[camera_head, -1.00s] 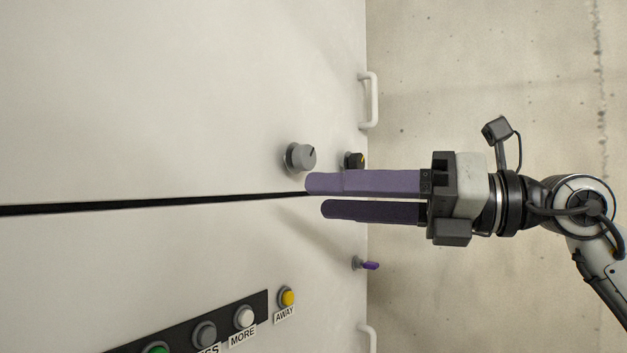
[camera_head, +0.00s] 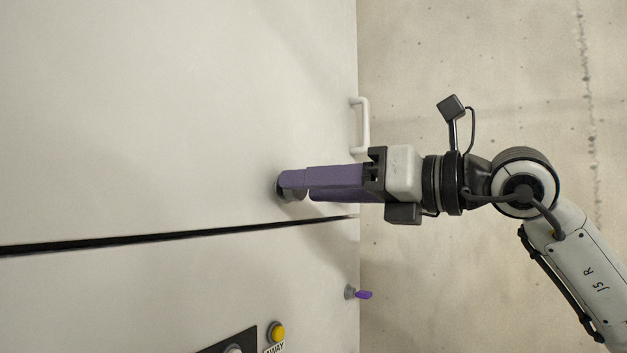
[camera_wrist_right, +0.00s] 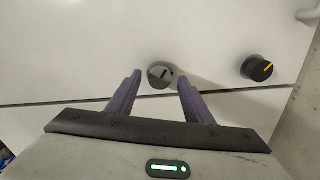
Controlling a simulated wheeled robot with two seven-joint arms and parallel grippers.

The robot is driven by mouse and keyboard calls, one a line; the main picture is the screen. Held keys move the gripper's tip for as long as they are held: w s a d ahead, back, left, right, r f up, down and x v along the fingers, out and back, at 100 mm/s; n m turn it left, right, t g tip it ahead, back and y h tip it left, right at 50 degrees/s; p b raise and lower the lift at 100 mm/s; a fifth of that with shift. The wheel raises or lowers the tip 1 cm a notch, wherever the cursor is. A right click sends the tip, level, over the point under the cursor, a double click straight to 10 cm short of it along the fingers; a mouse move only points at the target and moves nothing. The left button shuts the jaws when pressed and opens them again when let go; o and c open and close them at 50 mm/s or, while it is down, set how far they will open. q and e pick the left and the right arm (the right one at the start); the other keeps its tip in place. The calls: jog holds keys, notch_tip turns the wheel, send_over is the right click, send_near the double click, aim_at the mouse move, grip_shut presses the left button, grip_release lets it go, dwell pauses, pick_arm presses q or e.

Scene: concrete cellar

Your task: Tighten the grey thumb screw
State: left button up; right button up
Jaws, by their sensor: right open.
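The grey thumb screw (camera_wrist_right: 161,76) is a round grey knob with a dark line across its face, on the white panel (camera_head: 180,110). In the right wrist view it stands between the tips of my right gripper's (camera_wrist_right: 160,79) two purple fingers, one on each side, with gaps showing. My right gripper (camera_head: 297,187) is open and reaches in from the right in the head view. There its fingers cover most of the grey thumb screw (camera_head: 283,191). I cannot tell whether either finger touches it. My left gripper is not in view.
A dark slot (camera_head: 150,238) crosses the panel. A purple-tipped switch (camera_head: 358,293), a yellow button (camera_head: 277,331) and a white handle (camera_head: 363,125) are nearby.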

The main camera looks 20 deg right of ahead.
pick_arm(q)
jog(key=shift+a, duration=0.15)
pick_arm(e)
jog(key=shift+w+a, duration=0.2)
jog(key=shift+w, duration=0.05)
jog(key=c, duration=1)
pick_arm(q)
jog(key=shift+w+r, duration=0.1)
pick_arm(e)
jog(key=shift+c, duration=0.2)
